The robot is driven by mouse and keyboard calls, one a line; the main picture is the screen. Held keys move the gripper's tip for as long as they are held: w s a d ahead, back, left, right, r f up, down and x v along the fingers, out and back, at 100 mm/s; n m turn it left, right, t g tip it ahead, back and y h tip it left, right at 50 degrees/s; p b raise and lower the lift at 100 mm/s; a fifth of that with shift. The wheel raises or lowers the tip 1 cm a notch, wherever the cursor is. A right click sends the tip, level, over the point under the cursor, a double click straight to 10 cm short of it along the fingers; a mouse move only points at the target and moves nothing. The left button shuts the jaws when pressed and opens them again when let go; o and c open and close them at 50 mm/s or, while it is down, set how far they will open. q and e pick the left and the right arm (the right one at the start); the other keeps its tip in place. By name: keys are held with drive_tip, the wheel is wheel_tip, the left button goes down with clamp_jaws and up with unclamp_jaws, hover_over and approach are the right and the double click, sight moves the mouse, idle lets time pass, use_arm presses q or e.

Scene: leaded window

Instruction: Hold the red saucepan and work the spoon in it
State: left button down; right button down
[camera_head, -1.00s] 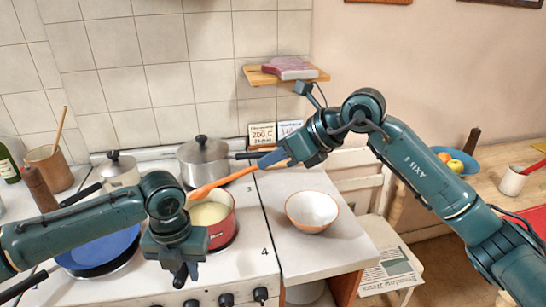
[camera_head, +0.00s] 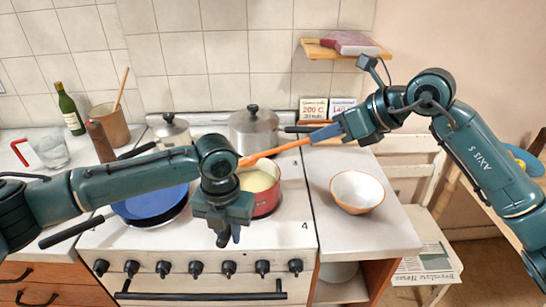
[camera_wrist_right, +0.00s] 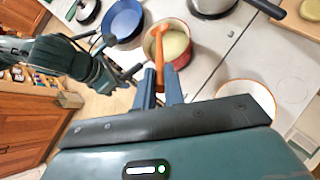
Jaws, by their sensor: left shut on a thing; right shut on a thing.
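The red saucepan (camera_head: 268,200) stands on the stove top with pale yellow, creamy contents (camera_head: 258,181). It also shows in the right wrist view (camera_wrist_right: 185,60). An orange spoon (camera_head: 290,147) leans into it, its lower end at the contents. My right gripper (camera_head: 322,134) is shut on the spoon's upper handle, above and to the right of the pan; both fingers show around it in the right wrist view (camera_wrist_right: 160,88). My left gripper (camera_head: 228,234) is shut in front of the pan, pointing down; the pan's handle is hidden behind it.
A blue frying pan (camera_head: 150,203) sits left of the saucepan. A grey lidded pot (camera_head: 254,132) and a smaller lidded pot (camera_head: 170,132) stand behind. An orange-rimmed bowl (camera_head: 357,192) is on the right counter. A wooden shelf (camera_head: 320,50) hangs on the wall.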

use_arm(q)
drive_tip(key=c, duration=1.2)
unclamp_jaws()
drive_tip(key=shift+s+f, duration=0.1)
wheel_tip(320, 180, up, 12)
drive_tip(key=shift+r, duration=0.15)
